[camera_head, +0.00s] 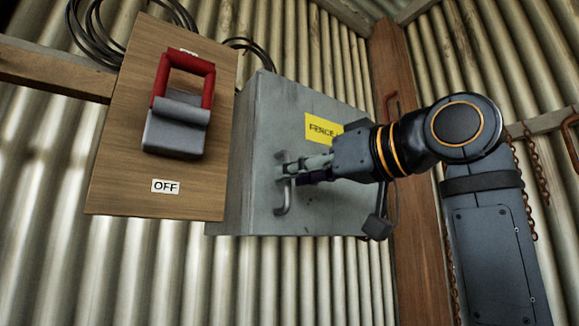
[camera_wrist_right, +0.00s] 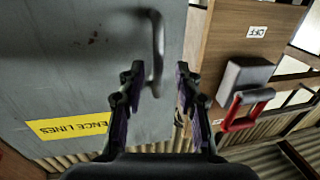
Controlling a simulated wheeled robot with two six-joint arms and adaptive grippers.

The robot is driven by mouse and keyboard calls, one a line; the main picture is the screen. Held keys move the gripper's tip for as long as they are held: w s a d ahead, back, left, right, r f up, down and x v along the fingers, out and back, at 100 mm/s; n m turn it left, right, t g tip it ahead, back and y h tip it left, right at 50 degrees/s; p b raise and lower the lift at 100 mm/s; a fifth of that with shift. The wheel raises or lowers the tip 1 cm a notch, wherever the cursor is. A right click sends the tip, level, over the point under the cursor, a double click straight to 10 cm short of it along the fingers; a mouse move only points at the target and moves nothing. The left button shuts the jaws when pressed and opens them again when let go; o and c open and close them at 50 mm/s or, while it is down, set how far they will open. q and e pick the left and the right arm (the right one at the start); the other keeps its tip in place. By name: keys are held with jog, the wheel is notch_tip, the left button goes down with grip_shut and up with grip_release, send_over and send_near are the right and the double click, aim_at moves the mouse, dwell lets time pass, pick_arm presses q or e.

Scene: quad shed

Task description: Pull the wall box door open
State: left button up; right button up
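The grey wall box door (camera_head: 265,135) carries a yellow label (camera_head: 323,129) and a metal bar handle (camera_head: 285,198). No gap shows along the door's edge, so it looks closed. My right gripper (camera_head: 283,174) reaches in from the right, with its fingertips at the upper part of the handle. In the right wrist view, the fingers of my right gripper (camera_wrist_right: 157,75) are spread, one to each side of the handle (camera_wrist_right: 158,45). Space shows between the handle and the fingers. The gripper's body hides part of the label and door in the head view. My left gripper is not in view.
Left of the box, a wooden board (camera_head: 110,170) holds a switch with a red lever (camera_head: 208,85) and an OFF label (camera_head: 165,186). A wooden post (camera_head: 420,250) stands to the right, with chains (camera_head: 535,170) beyond it. Corrugated metal walls lie behind.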

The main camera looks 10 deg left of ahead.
jog(key=shift+w+a, duration=0.45)
jog(key=shift+w, duration=0.05)
jog(key=shift+a, duration=0.15)
jog(key=shift+c, duration=0.4)
grip_shut()
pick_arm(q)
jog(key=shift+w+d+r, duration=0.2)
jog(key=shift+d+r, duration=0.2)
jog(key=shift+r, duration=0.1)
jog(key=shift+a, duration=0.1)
